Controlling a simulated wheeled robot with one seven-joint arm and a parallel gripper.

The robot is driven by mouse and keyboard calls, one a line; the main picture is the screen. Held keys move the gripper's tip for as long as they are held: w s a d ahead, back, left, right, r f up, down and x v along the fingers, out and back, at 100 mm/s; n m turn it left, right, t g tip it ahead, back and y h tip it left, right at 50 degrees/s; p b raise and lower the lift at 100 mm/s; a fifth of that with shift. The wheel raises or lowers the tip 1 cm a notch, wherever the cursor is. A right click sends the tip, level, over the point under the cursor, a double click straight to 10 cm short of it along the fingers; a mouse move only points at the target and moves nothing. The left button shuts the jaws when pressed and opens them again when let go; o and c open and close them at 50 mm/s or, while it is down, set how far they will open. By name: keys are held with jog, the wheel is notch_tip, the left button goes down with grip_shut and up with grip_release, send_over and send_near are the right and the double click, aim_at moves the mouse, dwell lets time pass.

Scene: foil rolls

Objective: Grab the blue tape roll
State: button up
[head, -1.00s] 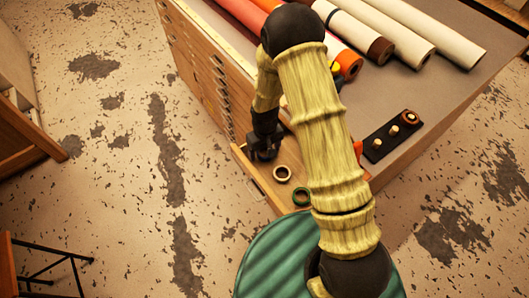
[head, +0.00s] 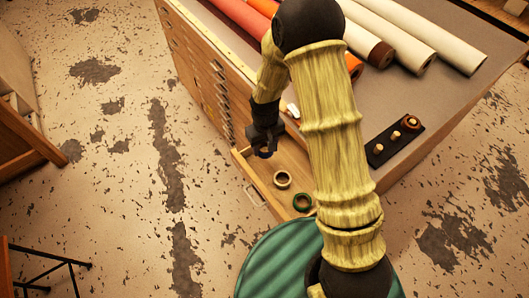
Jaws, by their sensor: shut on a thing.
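My gripper (head: 264,147) is dark and hangs over the far left end of the open drawer (head: 243,166). It is shut on a small dark thing that appears to be the blue tape roll, though the fingers mostly hide it and its colour is hard to make out. No other blue roll shows in the drawer. A tan tape roll (head: 282,180) and a green tape roll (head: 302,202) lie in the drawer, nearer to me and apart from the gripper.
The wooden cabinet (head: 205,88) has a grey top (head: 400,165) bearing long red and white rolls (head: 405,47) and a black strip with small round pieces (head: 395,143). My arm crosses above the cabinet. A green ribbed round surface (head: 285,258) is in front.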

notch_tip(320, 180, up, 5)
jog(key=shift+s+f, duration=0.1)
jog(key=shift+f, duration=0.1)
